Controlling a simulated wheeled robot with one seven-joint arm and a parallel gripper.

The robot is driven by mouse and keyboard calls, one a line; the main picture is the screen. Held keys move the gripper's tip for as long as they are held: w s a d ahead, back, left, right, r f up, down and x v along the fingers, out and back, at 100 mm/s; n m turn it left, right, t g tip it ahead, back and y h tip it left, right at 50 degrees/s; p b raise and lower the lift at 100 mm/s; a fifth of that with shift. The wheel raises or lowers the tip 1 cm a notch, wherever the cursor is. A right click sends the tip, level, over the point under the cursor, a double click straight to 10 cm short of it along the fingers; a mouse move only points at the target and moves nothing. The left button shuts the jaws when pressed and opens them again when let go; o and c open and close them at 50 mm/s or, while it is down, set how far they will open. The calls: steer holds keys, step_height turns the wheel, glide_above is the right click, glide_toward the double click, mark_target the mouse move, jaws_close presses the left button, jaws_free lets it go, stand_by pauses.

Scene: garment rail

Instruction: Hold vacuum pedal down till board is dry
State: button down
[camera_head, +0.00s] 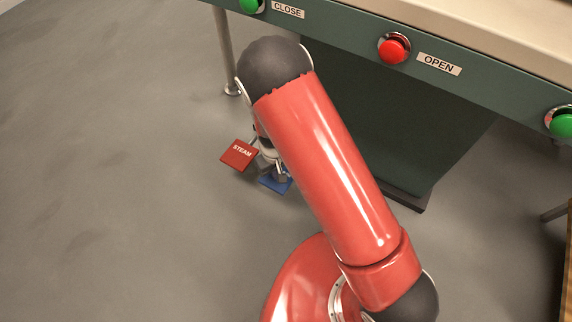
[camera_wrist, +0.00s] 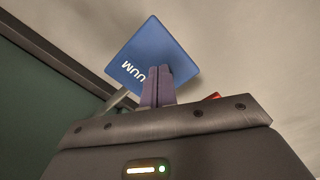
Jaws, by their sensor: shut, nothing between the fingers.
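The blue vacuum pedal (camera_head: 272,184) is low near the floor, mostly hidden behind my arm in the head view. In the wrist view the blue pedal (camera_wrist: 165,40) shows part of its white lettering, "UUM". My gripper (camera_wrist: 158,72) is shut and empty, its fingertips overlapping the pedal's near part. In the head view my gripper (camera_head: 278,172) is partly hidden by my arm, right at the blue pedal. I cannot tell whether the tips touch or press it. A pale beige surface (camera_head: 500,18) tops the green machine; whether it is damp cannot be seen.
A red STEAM pedal (camera_head: 239,154) sits just left of the blue one. The machine's green front (camera_head: 330,35) carries a red OPEN button (camera_head: 394,48) and a green CLOSE button (camera_head: 251,5). A metal leg (camera_head: 224,50) stands at left. Open floor lies left.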

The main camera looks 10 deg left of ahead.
mark_target(276, 182)
steer(key=shift+f, duration=0.15)
steer(key=shift+f+b, duration=2.75)
steer(key=shift+f, duration=0.55)
steer(key=shift+r, duration=0.15)
steer(key=shift+s, duration=0.1)
stand_by(1.0)
step_height(276, 182, up, 10)
steer(key=p, duration=0.7)
steer(key=shift+f, duration=0.2)
stand_by(0.4)
